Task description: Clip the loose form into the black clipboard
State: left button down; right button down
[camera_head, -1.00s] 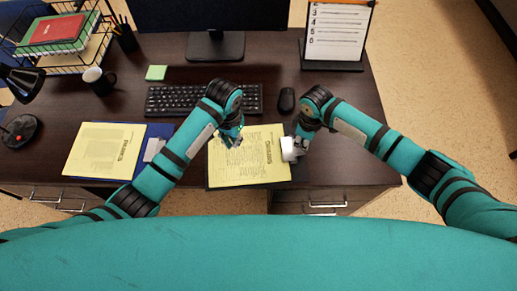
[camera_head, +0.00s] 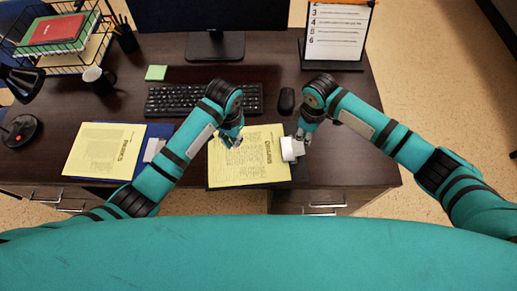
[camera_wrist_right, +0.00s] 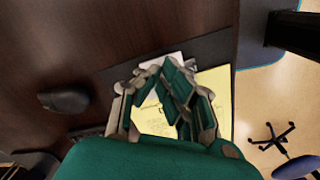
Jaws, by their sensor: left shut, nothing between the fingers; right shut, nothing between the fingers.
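The yellow form (camera_head: 245,160) lies on the black clipboard (camera_head: 300,174) at the desk's front edge, its printed face up. The clipboard's pale clip (camera_head: 291,148) is at its right end, at the form's right edge. I cannot tell whether the form's edge is under the clip. My left gripper (camera_head: 237,141) is shut and empty over the form's upper left part. My right gripper (camera_head: 302,138) is shut and empty beside the clip. In the right wrist view, the shut fingers (camera_wrist_right: 165,98) hide part of the form (camera_wrist_right: 214,84) and the clip (camera_wrist_right: 163,61).
A blue clipboard (camera_head: 158,131) with another yellow form (camera_head: 104,150) lies to the left. A keyboard (camera_head: 200,99), a mouse (camera_head: 286,99) and a monitor (camera_head: 215,45) stand behind. Desk right of the clipboard is clear.

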jog(key=shift+r, duration=1.2)
